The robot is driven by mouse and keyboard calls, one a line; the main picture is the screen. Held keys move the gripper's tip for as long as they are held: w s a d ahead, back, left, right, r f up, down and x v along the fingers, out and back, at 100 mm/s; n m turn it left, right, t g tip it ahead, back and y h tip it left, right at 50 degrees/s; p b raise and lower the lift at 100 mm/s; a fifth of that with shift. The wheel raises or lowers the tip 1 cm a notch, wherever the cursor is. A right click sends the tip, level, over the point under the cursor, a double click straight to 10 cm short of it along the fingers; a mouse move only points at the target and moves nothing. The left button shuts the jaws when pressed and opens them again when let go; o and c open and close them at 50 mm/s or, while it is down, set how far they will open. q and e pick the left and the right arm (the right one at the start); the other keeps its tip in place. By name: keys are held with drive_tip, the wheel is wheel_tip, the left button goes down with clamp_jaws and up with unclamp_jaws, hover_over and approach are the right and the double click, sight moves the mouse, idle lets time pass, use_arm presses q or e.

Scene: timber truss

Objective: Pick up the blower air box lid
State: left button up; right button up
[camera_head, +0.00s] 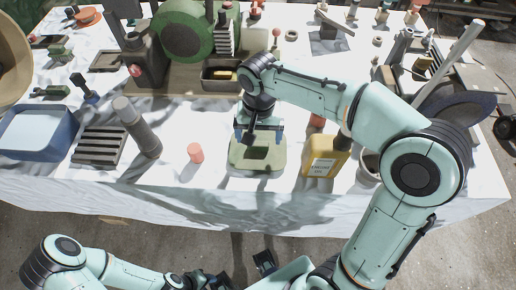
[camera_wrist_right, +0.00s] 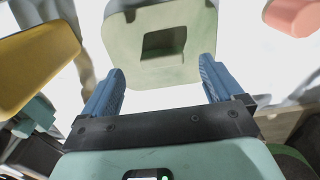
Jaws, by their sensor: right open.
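A pale green piece with a square opening, which looks like the blower air box lid (camera_head: 275,155), lies on the white-covered table near the front edge. In the right wrist view the lid (camera_wrist_right: 160,75) sits ahead of and partly between the blue fingers. My right gripper (camera_head: 259,136) is open above the far side of the lid, pointing down, with nothing held. In the wrist view the right gripper's (camera_wrist_right: 162,64) fingers stand either side of the lid's near end; contact cannot be told. My left arm is low at the bottom left; its gripper (camera_head: 208,281) is partly cut off.
A yellow bottle (camera_head: 320,163) stands close right of the lid, and a pink cylinder (camera_head: 195,153) stands to its left. A dark tray (camera_head: 220,75) and a green blower (camera_head: 182,35) are behind. A grey cylinder (camera_head: 137,127) and a blue bin (camera_head: 38,132) are further left.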

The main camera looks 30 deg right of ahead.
sight(258, 144)
drive_tip(key=f, duration=0.5)
drive_tip(key=shift+w+d, duration=0.1)
drive_tip(key=shift+w, duration=0.2)
use_arm(q)
drive_tip(key=shift+f, duration=0.2)
use_arm(e)
drive_tip(key=c, duration=1.1)
drive_tip(key=shift+r, duration=0.15)
drive_tip(key=shift+c, duration=0.2)
use_arm(q)
drive_tip(key=r+p, duration=0.1)
drive_tip(key=w+r+p, duration=0.1)
drive_tip(key=r, duration=0.1)
drive_tip(key=w+r+p, duration=0.1)
drive_tip(key=shift+w+r, duration=0.15)
drive_tip(key=shift+r, duration=0.1)
use_arm(e)
wheel_tip(258, 144, up, 20)
